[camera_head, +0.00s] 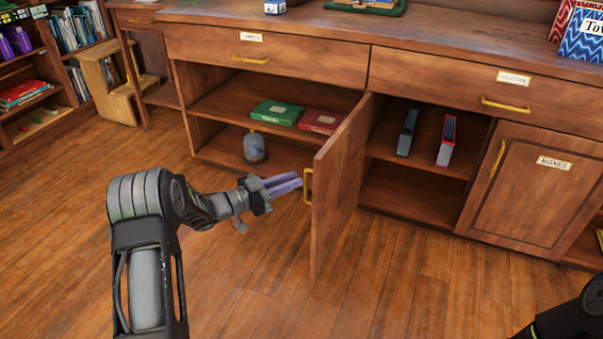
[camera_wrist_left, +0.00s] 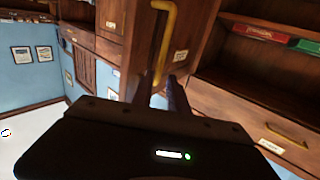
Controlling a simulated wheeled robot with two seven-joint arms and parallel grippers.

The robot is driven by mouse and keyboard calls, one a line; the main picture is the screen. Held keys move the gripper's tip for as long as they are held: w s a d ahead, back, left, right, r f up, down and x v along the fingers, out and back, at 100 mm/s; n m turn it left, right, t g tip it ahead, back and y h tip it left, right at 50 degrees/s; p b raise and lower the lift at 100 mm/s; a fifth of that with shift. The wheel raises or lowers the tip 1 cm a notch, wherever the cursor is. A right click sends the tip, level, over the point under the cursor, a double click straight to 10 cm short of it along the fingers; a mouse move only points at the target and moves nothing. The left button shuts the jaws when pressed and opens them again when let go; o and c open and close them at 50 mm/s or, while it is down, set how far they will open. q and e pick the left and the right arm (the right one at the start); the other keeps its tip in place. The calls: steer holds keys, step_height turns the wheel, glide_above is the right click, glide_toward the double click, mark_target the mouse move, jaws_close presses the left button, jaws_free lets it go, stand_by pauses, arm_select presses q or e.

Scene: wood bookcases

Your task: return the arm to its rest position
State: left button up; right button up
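My left gripper (camera_head: 297,184) reaches in from the left, its purple-grey fingers pointing at the brass handle (camera_head: 308,186) of the open cabinet door (camera_head: 337,179). The fingertips are very close to the handle; I cannot tell whether they touch it. In the left wrist view the dark fingers (camera_wrist_left: 160,95) stand apart, with the handle (camera_wrist_left: 166,42) just ahead of and between them. Nothing is held.
The open door sticks out toward me. Behind it, the shelf (camera_head: 222,103) bears a green box (camera_head: 277,113), a red box (camera_head: 321,121) and, below, a glass jar (camera_head: 255,148). Two binders stand right of the door. The wooden floor (camera_head: 260,285) in front is clear.

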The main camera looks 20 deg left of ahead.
arm_select(q)
steer(key=v, duration=0.2)
steer(key=shift+s+a, duration=0.2)
steer(key=shift+s, duration=0.15)
